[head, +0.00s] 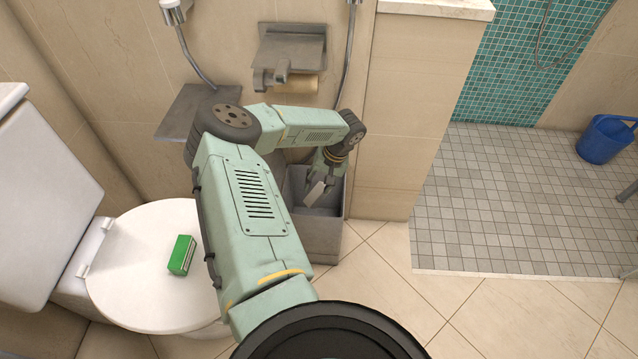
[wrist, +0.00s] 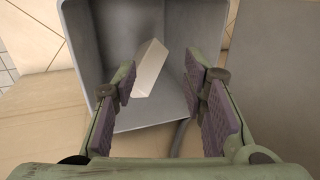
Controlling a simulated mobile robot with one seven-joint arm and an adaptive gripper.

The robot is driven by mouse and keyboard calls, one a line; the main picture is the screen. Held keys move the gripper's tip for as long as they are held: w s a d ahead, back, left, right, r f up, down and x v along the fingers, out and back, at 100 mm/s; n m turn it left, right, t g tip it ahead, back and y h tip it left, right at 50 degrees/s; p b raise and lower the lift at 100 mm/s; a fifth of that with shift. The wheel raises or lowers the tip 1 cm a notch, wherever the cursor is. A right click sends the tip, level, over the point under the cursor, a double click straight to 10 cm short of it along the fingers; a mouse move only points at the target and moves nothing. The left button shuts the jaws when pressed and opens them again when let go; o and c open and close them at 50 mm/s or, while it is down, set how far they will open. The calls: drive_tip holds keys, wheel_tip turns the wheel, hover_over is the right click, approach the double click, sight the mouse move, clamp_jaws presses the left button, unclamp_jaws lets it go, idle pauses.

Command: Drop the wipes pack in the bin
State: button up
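A pale, box-shaped pack (head: 315,194), which I take to be the wipes pack, shows at the grey bin (head: 322,236), just below my gripper (head: 329,178). In the wrist view the pack (wrist: 150,68) is tilted within the outline of the bin (wrist: 85,45), beside the tip of the left finger. My gripper (wrist: 163,85) is open, its purple-padded fingers wide apart over the bin. The pack does not span the gap between them. I cannot tell whether it is in the air or resting against the bin's inside.
A green box (head: 181,255) sits on the closed toilet lid (head: 140,300) at left. A grey shelf (head: 190,112) and a paper holder (head: 290,60) are on the wall behind my arm. A blue bucket (head: 604,140) stands at far right. The tiled floor right of the bin is clear.

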drive_tip(key=shift+o, duration=1.2)
drive_tip(key=v, duration=1.2)
